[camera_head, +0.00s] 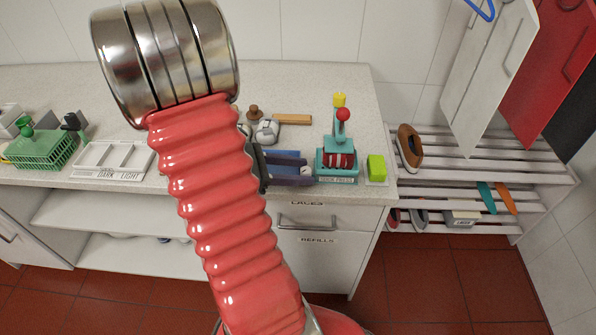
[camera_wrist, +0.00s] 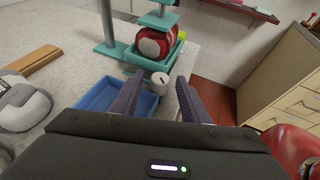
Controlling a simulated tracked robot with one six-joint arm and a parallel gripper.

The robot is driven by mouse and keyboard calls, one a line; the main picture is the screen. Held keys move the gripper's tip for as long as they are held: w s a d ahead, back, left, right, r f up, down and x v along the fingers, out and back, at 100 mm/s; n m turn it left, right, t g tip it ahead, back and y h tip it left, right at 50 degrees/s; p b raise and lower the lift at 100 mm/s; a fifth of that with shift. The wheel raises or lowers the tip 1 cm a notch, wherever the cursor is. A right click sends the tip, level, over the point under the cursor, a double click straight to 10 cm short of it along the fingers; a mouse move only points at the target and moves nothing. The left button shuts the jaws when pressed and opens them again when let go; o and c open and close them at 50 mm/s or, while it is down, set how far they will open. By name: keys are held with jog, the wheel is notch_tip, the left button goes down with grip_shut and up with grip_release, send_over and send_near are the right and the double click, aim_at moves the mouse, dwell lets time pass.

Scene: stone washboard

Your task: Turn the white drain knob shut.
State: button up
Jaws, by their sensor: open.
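The white drain knob (camera_wrist: 160,82) is a short round cylinder with a dark mark on its top. It stands by the right end of the blue tray (camera_wrist: 92,98) on the counter. In the head view the knob (camera_head: 306,171) is small and partly covered by my gripper. My gripper (camera_wrist: 160,78) is open, its two dark purple fingers pointing at the knob, one on either side of it in the wrist view. I cannot tell whether a finger touches the knob. In the head view my gripper (camera_head: 304,177) is low over the counter's front edge.
A teal press (camera_head: 338,170) holding a red striped thing stands just right of the knob, with a red ball-topped lever. A lime block (camera_head: 376,168) is beyond it. A grey rounded object (camera_wrist: 22,104) and a wooden bar (camera_wrist: 30,60) lie left of the tray.

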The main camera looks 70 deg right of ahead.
jog(key=shift+c, duration=0.2)
grip_shut()
jog(key=shift+a, duration=0.1)
jog(key=c, duration=1)
grip_release()
jog(key=shift+m+g+y, duration=0.4)
jog(key=shift+d+m+y, duration=0.25)
jog(key=shift+m+y, duration=0.25)
jog(key=shift+y, duration=0.1)
grip_shut()
jog(key=shift+d+m+g+y, duration=0.2)
jog(key=shift+m+g+y, duration=0.15)
jog(key=shift+m+y, duration=0.75)
jog(key=shift+d+m+g+y, duration=0.15)
jog(key=shift+m+g+y, duration=0.2)
jog(key=shift+m+y, duration=0.75)
